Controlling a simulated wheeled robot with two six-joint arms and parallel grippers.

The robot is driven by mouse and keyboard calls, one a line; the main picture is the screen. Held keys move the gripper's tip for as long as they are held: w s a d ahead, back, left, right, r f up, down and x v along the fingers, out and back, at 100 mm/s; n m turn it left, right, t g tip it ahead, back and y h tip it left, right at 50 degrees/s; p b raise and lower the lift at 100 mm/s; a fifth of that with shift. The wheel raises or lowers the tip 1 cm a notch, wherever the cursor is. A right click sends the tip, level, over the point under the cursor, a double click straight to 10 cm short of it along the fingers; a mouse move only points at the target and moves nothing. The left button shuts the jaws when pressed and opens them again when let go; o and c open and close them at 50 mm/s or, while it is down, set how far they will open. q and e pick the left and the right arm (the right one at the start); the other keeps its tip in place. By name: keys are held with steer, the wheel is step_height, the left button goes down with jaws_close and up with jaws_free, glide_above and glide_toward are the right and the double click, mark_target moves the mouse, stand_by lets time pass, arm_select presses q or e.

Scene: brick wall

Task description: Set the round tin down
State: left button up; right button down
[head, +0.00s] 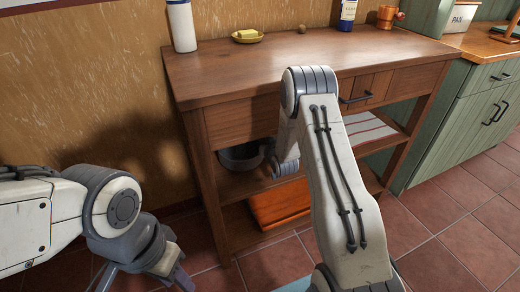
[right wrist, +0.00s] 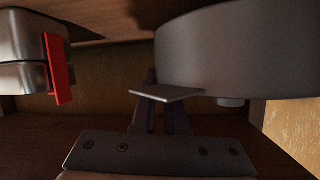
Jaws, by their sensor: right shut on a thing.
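The round tin (head: 240,157) is a dark grey, round vessel under the table's top, at the lower shelf, in the head view. In the right wrist view the tin (right wrist: 235,50) is large, at upper right. My right gripper (right wrist: 166,94) is shut on the tin at its near side. In the head view my right arm and the table hide its fingertips. I cannot tell whether the tin touches the shelf (head: 232,184). My left gripper (head: 145,280) is open and empty at lower left, away from the table.
A silver box with a red latch (right wrist: 62,70) stands left of the tin in the right wrist view. An orange thing (head: 278,203) lies below the shelf. A striped cloth (head: 365,130) lies on the shelf's right. A white bottle (head: 182,25) and yellow dish (head: 247,37) stand on the tabletop.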

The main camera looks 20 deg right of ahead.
step_height(320, 180, down, 3)
steer(key=shift+w+b, duration=0.15)
steer(key=shift+b, duration=0.35)
steer(key=shift+r, duration=0.1)
steer(key=c, duration=0.9)
jaws_free()
